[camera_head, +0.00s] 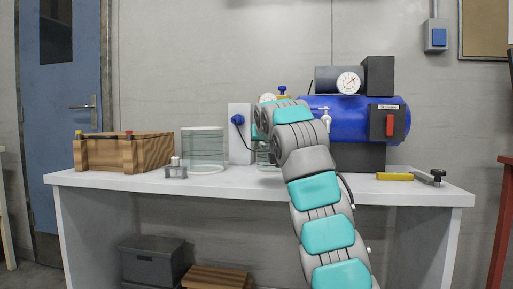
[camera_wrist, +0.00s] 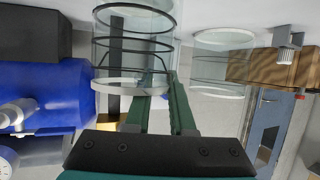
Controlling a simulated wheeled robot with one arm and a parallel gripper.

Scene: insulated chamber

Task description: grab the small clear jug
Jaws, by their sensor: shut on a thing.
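The small clear jug (camera_wrist: 134,50) is a see-through cylinder with dark ring lines and a pale rim, seen close up in the wrist view. What part of the jug lies between the fingertips is hard to make out. In the head view, the jug (camera_head: 264,158) shows only as a sliver on the white bench, mostly hidden behind my arm.
A larger clear cylinder (camera_head: 203,150) stands on the bench (camera_head: 230,184) to the left, beside a wooden crate (camera_head: 124,152). A blue compressor (camera_head: 350,118) is close on the right. A white panel (camera_head: 240,133) stands behind. A small metal fitting (camera_head: 176,169) sits near the front.

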